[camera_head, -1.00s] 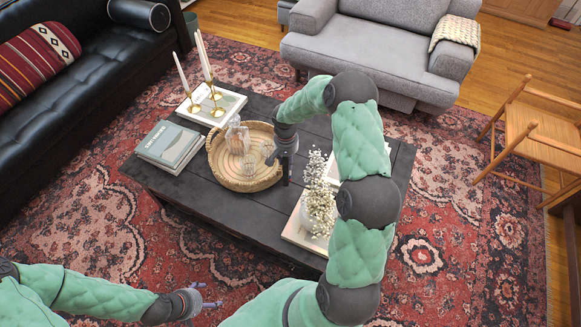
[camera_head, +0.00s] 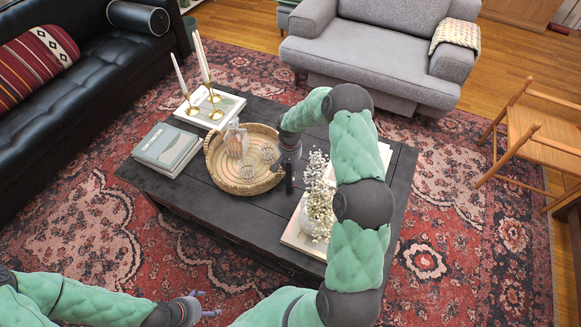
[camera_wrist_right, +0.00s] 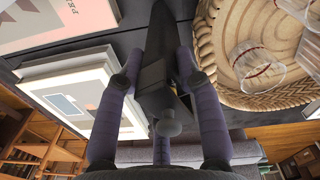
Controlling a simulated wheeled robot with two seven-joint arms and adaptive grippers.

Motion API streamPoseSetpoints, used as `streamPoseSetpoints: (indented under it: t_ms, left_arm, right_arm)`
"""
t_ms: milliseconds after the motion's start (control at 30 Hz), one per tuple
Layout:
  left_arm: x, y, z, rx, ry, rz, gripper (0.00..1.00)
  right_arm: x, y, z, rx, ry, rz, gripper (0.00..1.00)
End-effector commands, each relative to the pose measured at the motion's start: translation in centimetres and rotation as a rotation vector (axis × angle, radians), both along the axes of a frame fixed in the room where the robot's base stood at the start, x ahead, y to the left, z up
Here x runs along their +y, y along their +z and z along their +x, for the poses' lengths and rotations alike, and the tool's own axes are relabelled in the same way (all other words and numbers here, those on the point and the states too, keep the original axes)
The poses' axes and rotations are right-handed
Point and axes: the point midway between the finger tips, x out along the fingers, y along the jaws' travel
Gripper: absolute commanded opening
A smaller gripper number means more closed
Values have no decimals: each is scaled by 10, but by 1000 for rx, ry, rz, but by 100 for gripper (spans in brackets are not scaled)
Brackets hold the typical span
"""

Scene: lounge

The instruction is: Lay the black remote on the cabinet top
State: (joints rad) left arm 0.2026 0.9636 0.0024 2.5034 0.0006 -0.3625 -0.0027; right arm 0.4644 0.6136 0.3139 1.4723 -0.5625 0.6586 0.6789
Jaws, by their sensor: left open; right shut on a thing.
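The black remote (camera_head: 290,178) is on the dark coffee table, just right of the round wicker tray. My right gripper (camera_head: 289,165) is over the table and shut on it. In the right wrist view the remote (camera_wrist_right: 157,62) lies between the purple fingers (camera_wrist_right: 158,72); whether it still touches the table is hard to tell. My left gripper (camera_head: 207,304) is open and empty at the bottom, in front of the table. I cannot clearly make out the cabinet top in these views.
The coffee table (camera_head: 225,205) carries the wicker tray (camera_head: 222,180) with glassware, a book stack (camera_head: 168,148), candlesticks (camera_head: 210,98) and a white flower vase (camera_head: 318,222) close to my right arm. A wooden chair (camera_head: 540,140) stands right; a grey armchair (camera_head: 380,55) stands behind.

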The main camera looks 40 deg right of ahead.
Motion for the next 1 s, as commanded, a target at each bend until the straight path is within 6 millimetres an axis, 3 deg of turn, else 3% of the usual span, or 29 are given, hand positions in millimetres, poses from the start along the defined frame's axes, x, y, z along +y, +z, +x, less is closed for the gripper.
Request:
streamPoseSetpoints:
  t_ms: [67,100,167,567,667,1000]
  left_arm:
    - [0,-3,0,0,0,0,78]
    - [0,-2,0,0,0,0,78]
    - [0,-2,0,0,0,0,78]
    - [0,1,0,0,0,0,78]
    - [0,7,0,0,0,0,78]
    - [0,37,0,0,0,0,78]
  right_arm:
    - [0,-3,0,0,0,0,0]
    - [0,-3,0,1,0,1,46]
    - [0,-2,0,1,0,1,60]
    - [0,1,0,1,0,1,60]
    - [0,13,0,0,-1,0,60]
    - [1,81,1,-1,0,0,60]
